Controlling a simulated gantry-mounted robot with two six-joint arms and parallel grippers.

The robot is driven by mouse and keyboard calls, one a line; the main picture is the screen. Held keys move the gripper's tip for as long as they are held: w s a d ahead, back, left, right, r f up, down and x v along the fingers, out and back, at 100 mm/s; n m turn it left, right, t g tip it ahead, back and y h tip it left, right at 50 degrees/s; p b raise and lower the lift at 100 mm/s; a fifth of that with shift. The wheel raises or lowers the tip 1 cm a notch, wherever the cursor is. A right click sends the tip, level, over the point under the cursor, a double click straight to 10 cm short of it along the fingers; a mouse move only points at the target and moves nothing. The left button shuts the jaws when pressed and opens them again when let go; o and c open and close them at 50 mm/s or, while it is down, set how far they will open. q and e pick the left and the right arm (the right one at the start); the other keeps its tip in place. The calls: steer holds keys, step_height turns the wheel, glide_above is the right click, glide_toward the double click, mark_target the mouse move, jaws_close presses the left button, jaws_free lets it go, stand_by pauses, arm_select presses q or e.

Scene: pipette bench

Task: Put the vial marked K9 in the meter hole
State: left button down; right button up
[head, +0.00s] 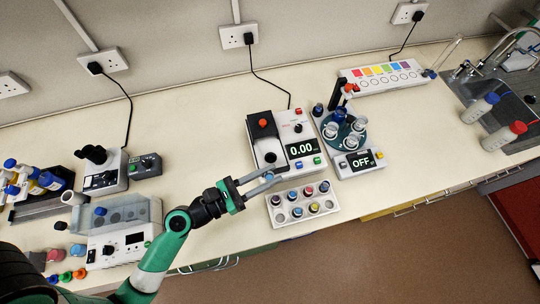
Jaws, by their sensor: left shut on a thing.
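The meter (300,133) stands mid-bench, with a display reading 0.00 and a black left part with a round hole (270,157) near its front. A pale vial rack (287,221) in front of it holds several vials with coloured tops (308,190). Their markings are too small to read, so I cannot tell which is K9. My left gripper (269,178) is shut on a small vial between the meter's front and the rack's back left. The fingers mostly hide this vial, and its marking does not show. My right gripper is not in view.
A device with a round carousel and an OFF display (360,161) stands right of the meter. A colour-chart strip (385,76) lies behind it. Bottles (480,107) stand by the sink at right. A microscope-like device (97,172) and a clear-lidded box (120,215) stand left.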

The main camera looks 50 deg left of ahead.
arm_select(q)
steer(key=w+a+f+b, duration=0.3)
steer(key=w+a+f, duration=0.1)
steer(key=w+a, duration=0.1)
steer(key=b, duration=0.3)
glide_above(270, 155)
steer(key=s+d, duration=0.2)
step_height(270, 155, down, 4)
steer(key=shift+f, duration=0.25)
steer(key=shift+w+a+f, duration=0.15)
steer(key=shift+w+a, duration=0.1)
steer(key=shift+w, duration=0.05)
steer(key=shift+w+a+f+b, duration=0.15)
steer(key=shift+f+b, duration=1.15)
steer(key=shift+f, duration=0.5)
steer(key=shift+f, duration=0.3)
steer(key=c, duration=0.7)
jaws_free()
steer(key=shift+o, duration=0.2)
